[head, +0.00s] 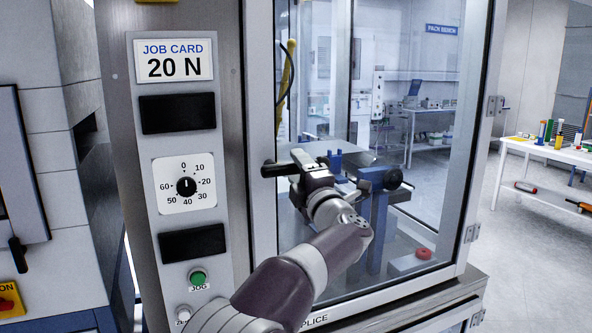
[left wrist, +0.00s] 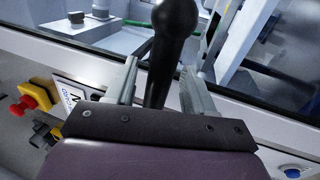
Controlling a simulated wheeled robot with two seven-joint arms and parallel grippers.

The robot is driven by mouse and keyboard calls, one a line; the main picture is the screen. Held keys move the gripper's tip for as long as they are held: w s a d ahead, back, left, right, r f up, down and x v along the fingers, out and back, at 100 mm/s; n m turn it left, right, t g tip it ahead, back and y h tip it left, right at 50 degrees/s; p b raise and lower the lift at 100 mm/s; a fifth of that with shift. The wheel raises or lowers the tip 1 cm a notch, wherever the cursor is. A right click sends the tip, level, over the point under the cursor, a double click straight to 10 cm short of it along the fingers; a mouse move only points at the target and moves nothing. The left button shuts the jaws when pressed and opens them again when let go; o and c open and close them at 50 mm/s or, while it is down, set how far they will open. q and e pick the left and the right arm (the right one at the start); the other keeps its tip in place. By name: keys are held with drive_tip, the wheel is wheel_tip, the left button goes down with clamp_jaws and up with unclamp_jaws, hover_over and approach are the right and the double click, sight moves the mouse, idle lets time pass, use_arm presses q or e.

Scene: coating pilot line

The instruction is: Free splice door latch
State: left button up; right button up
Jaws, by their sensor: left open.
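The splice door (head: 300,120) is a glass panel in a grey metal frame, and it looks shut. Its black latch handle (head: 272,170) sticks out at the left side of the frame. My left gripper (head: 293,169) is at the handle, its arm reaching up from below. In the left wrist view the black rounded handle (left wrist: 174,30) stands between the two grey fingers of my left gripper (left wrist: 158,82). The fingers are apart, with room beside the handle. Whether either finger touches it I cannot tell. My right gripper is not in view.
Left of the door is a panel with a 20 N job card (head: 175,60), a dial (head: 186,186) and a green jog button (head: 198,277). A white table (head: 555,150) stands at right beyond clear floor.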

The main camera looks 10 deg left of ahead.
use_arm(q)
drive_tip(key=b+v, duration=0.3)
drive_tip(key=v, duration=0.8)
drive_tip(key=shift+s, duration=0.15)
